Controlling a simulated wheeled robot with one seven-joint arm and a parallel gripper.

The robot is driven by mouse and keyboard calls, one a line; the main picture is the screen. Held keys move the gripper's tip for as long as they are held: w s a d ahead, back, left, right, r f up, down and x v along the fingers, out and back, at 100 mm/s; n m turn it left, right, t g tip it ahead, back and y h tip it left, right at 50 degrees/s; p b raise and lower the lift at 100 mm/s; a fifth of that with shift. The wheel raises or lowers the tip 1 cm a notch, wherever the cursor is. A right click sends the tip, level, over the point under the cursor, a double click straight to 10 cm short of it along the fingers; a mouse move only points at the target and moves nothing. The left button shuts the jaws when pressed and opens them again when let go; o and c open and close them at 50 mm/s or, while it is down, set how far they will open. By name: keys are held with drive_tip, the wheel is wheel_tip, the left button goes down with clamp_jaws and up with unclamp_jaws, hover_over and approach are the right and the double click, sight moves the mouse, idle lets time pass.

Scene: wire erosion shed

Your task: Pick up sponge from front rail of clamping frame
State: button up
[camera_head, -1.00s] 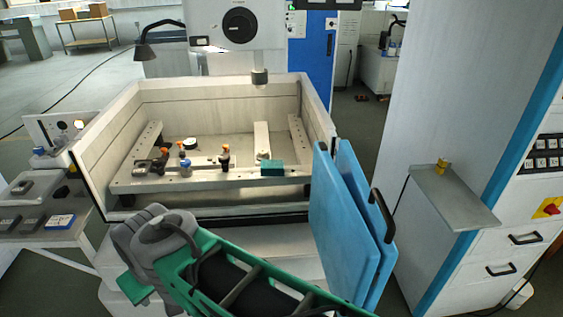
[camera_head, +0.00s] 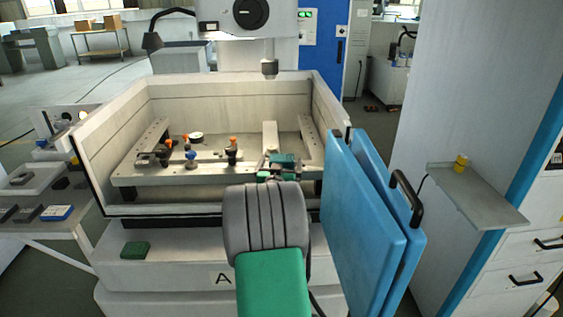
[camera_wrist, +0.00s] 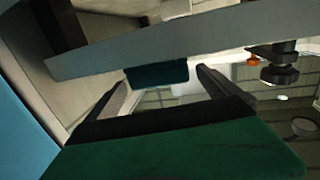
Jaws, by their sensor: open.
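The sponge (camera_head: 284,158) is a dark green block on the front rail (camera_head: 205,174) of the clamping frame, towards its right end. In the wrist view the sponge (camera_wrist: 157,74) shows dark teal against the grey rail (camera_wrist: 190,42). My gripper (camera_head: 276,171) is at the front rail, close to the sponge and partly hidden by my arm in the head view. In the wrist view its two fingers are spread, with the sponge between them in the picture and visible gaps on both sides. I cannot tell how deep the sponge sits between the fingers.
Several small clamps and knobs, including an orange-topped one (camera_head: 232,148), stand on the frame left of the sponge. The tank wall (camera_head: 335,108) and blue door panels (camera_head: 365,220) are close on the right. Another green block (camera_head: 135,249) lies on the lower ledge.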

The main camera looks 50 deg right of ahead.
sight(281, 162)
drive_tip(key=x, duration=0.3)
drive_tip(key=c, duration=1.3)
